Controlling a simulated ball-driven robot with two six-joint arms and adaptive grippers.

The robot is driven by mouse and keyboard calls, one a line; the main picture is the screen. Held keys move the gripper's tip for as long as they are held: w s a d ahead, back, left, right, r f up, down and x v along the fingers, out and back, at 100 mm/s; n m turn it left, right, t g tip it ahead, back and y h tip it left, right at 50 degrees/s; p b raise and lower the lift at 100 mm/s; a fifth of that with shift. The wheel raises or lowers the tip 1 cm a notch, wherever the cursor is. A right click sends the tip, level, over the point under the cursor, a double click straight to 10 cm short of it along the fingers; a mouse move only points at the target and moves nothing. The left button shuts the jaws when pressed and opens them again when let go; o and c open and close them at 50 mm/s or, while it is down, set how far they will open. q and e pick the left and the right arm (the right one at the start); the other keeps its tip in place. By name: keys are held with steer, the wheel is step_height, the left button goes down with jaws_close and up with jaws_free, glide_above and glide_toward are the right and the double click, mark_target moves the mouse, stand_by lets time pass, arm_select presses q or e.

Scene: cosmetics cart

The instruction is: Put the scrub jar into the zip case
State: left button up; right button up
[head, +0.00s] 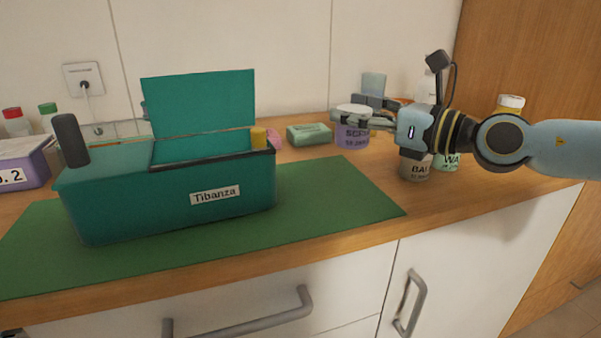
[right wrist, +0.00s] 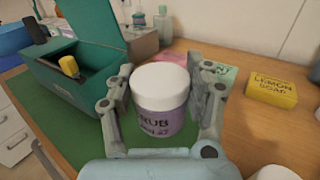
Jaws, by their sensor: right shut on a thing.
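The scrub jar (head: 353,134) has a purple body with dark lettering and a white lid. My right gripper (head: 347,118) is shut on it, with a finger on each side, and holds it upright right of the mat's far part. The jar (right wrist: 160,105) fills the middle of the right wrist view; whether its base touches the counter is unclear. The teal zip case (head: 165,206), labelled Tibanza, stands on the green mat left of the jar. Its lid (head: 200,101) is raised at the back. A yellow-topped item (head: 258,138) and a dark upright item (head: 70,138) show at the case. My left gripper is not in view.
A green soap bar (head: 308,134) lies behind the mat, left of the jar. A yellow lemon soap (right wrist: 272,90) lies to the jar's right in the right wrist view. Labelled jars (head: 416,169) stand below my right arm. The mat (head: 335,205) is clear right of the case.

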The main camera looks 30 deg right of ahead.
steer(key=w+a+f, duration=0.1)
steer(key=a, duration=0.1)
steer(key=w+a+f, duration=0.1)
steer(key=a+f, duration=0.1)
steer(key=w+a+f, duration=0.1)
steer(key=a, duration=0.2)
steer(key=shift+f, duration=0.15)
step_height(320, 180, down, 4)
steer(key=b, duration=0.4)
steer(key=shift+f, duration=0.25)
steer(key=shift+r, duration=0.2)
steer(key=shift+f, duration=0.15)
steer(key=o, duration=1.2)
